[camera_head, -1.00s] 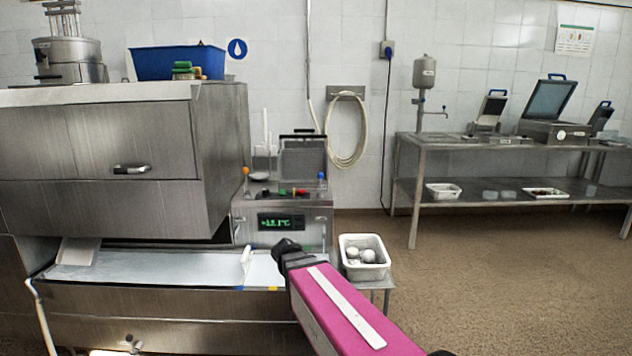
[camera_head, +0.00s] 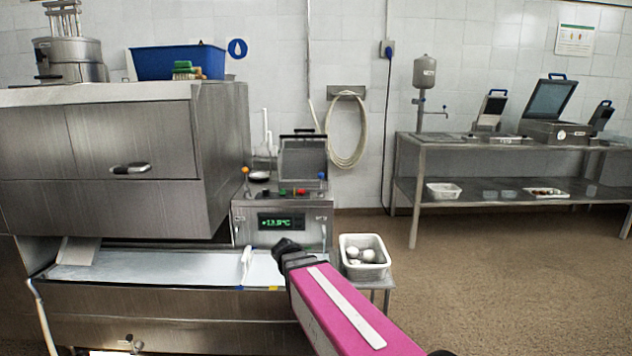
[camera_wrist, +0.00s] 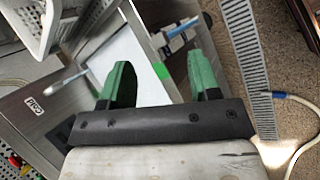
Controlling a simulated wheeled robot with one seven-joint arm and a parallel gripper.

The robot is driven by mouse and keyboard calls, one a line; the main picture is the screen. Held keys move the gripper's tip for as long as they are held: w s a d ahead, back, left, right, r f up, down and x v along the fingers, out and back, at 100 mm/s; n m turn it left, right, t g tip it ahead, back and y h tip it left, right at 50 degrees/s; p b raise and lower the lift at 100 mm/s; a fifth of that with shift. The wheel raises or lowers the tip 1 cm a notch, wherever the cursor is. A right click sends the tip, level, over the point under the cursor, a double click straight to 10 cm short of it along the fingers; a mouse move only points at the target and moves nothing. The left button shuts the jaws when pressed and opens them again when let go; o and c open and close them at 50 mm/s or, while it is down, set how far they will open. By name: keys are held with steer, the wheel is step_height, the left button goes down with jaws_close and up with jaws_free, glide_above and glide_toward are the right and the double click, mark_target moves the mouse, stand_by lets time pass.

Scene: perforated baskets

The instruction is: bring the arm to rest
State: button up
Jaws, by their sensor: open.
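My arm shows in the head view as a pink link with a white stripe, reaching from the bottom right toward the steel counter. My gripper (camera_wrist: 160,82) shows in the wrist view with two green fingers apart and nothing between them. In the head view the gripper's fingers cannot be made out beyond the dark end of the arm. The white basket (camera_head: 364,257) stands just right of the arm's end, on a small side table, and holds a few round white items.
A steel machine with a lit display (camera_head: 281,222) stands behind the arm. A white worktop (camera_head: 150,266) lies left of it, under a large steel cabinet (camera_head: 100,160). A steel table (camera_head: 480,146) with open-lidded devices stands at the back right. The floor (camera_head: 500,270) between is clear.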

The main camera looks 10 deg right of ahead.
steer(key=s+a+f+m+g+y, duration=0.1)
steer(key=s+f+m+g+y, duration=0.1)
steer(key=s+f+m+y, duration=0.4)
steer(key=s+f+m, duration=0.1)
steer(key=s+m, duration=0.3)
steer(key=shift+s+a+f, duration=0.35)
